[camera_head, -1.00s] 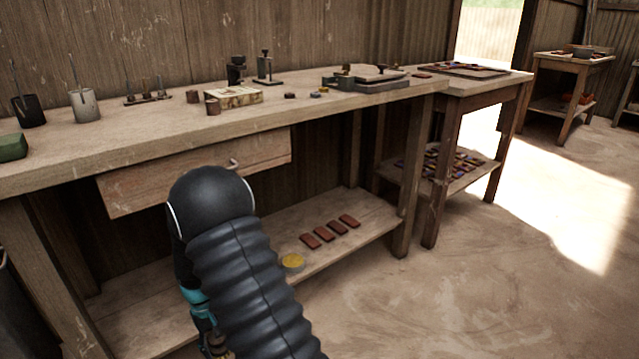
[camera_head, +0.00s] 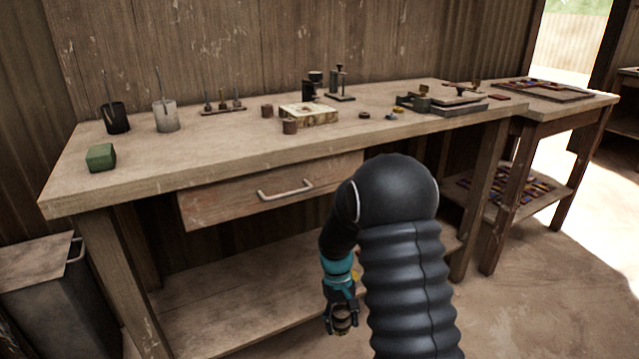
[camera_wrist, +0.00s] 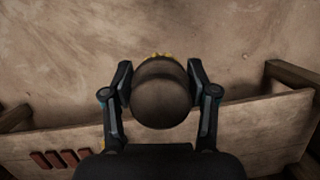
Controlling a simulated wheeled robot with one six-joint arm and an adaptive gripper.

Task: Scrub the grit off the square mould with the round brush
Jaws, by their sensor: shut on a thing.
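My gripper (camera_wrist: 160,78) is shut on a round brown domed thing (camera_wrist: 160,98), which looks like the round brush, with a little yellow showing at its far edge. In the head view my gripper (camera_head: 342,322) hangs low in front of the bench, beside the lower shelf, and the held thing is small and dark there. A pale, squarish block with brown patches (camera_head: 310,114) lies on the bench top; it may be the square mould, but I cannot tell for sure. My gripper is well below and apart from it.
The bench (camera_head: 230,150) has a drawer (camera_head: 230,200) with a protruding handle. A green block (camera_head: 101,157), two cups and small tools stand on top. A press-like device (camera_head: 450,102) is at the right. A grey bin (camera_head: 45,290) stands left. Red tiles (camera_wrist: 60,158) lie on the shelf.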

